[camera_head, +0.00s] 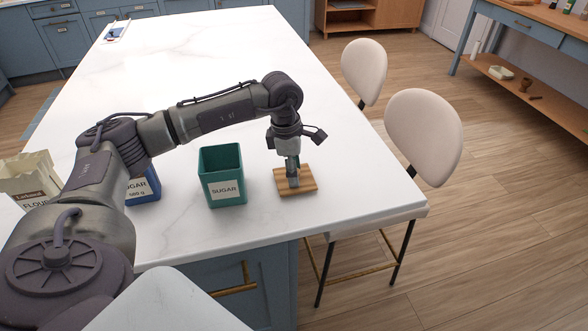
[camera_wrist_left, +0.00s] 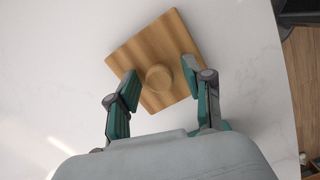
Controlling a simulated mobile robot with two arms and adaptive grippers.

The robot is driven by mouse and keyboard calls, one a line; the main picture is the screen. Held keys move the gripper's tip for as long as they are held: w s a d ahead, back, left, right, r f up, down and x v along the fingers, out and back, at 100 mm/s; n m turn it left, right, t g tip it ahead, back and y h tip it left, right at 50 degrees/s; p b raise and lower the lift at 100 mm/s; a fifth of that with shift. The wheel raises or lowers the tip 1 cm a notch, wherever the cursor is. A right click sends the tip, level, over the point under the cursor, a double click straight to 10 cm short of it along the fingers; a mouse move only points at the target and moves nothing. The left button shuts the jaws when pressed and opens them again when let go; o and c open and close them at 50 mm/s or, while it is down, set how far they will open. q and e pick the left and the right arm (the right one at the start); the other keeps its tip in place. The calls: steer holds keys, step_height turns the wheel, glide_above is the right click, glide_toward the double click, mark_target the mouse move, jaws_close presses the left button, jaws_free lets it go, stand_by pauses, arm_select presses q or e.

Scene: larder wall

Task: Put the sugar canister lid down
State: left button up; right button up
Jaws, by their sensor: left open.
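The wooden lid (camera_head: 305,181) is a square board that lies on the white counter to the right of the green sugar canister (camera_head: 224,174). In the left wrist view the lid (camera_wrist_left: 142,58) shows a round knob (camera_wrist_left: 158,77) at its middle. My left gripper (camera_head: 293,180) is over the lid. Its fingers (camera_wrist_left: 160,88) are open on either side of the knob and apart from it. The green canister is open at the top and has a SUGAR label. My right gripper is not in view.
A blue canister (camera_head: 147,187) also labelled SUGAR and a cream FLOUR box (camera_head: 30,178) stand at the left, partly behind my arm. Two pale chairs (camera_head: 424,135) stand along the counter's right edge. The counter (camera_head: 210,55) behind is mostly clear.

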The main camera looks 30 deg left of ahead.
arm_select(q)
step_height(320, 180, up, 12)
steer(key=a+b, duration=0.1)
steer(key=b, duration=0.1)
steer(key=shift+s+r, duration=0.15)
steer(key=shift+s, duration=0.2)
steer(key=shift+a, duration=0.1)
